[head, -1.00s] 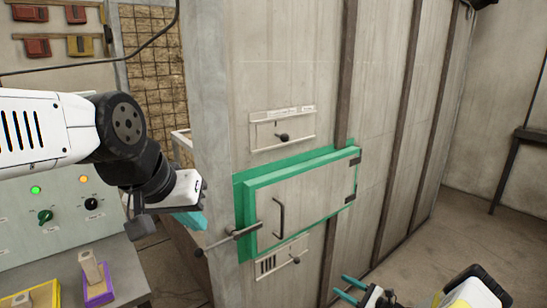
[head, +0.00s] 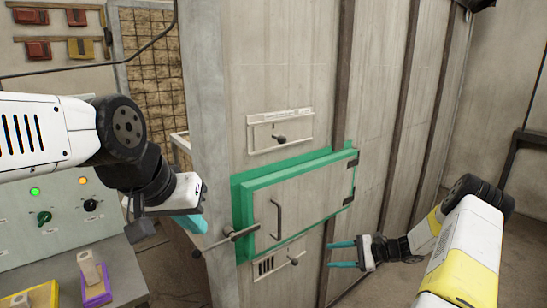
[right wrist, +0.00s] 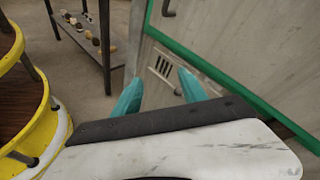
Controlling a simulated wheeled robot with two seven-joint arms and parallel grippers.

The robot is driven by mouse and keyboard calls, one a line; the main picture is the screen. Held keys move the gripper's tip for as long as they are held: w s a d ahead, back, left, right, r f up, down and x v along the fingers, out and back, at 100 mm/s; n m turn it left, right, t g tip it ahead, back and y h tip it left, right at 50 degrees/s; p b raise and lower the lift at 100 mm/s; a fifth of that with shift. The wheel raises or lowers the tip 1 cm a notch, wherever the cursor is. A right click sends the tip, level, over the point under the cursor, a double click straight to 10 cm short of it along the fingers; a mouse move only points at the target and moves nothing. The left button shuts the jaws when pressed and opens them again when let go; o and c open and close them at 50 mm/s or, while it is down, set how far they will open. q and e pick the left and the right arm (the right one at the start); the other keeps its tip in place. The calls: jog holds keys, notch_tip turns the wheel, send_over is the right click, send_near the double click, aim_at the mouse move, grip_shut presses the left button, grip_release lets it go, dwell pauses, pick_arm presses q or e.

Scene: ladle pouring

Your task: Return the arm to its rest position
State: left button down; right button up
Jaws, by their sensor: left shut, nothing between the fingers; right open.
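My left gripper (head: 196,222) is at the left of the head view, its teal fingers together and empty, beside the cabinet's front edge. My right gripper (head: 341,254) is at the lower middle, its two teal fingers apart with nothing between them. It is in front of the cabinet wall, right of and below the green-framed door. In the right wrist view the open fingers (right wrist: 158,90) point toward the lower vent plate. My right arm (head: 455,255), white and yellow, reaches in from the lower right.
The green-framed door (head: 300,205) is closed, with a handle and a latch lever (head: 228,240). A control panel (head: 65,215) and a bench with wooden-handled blocks (head: 93,280) are at left. A shelf (right wrist: 92,40) with small lumps shows in the right wrist view. Floor at right is clear.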

jog(key=s+a+r+n+g+h, duration=0.1)
jog(key=s+a+r+n+h, duration=0.2)
jog(key=r, duration=0.5)
jog(key=s+a+r+n+g+h, duration=0.15)
jog(key=s+r+n, duration=0.3)
jog(key=r, duration=0.45)
jog(key=s+a+r+n+g+h, duration=0.1)
jog(key=s+a+r+n+h, duration=0.15)
jog(key=s+r, duration=0.4)
jog(key=s+r+n+t+h, duration=0.4)
jog(key=s+r, duration=0.8)
jog(key=s, duration=0.4)
jog(key=shift+s+a+n+t+h, duration=0.3)
jog(key=shift+n+t, duration=0.45)
jog(key=shift+n, duration=0.25)
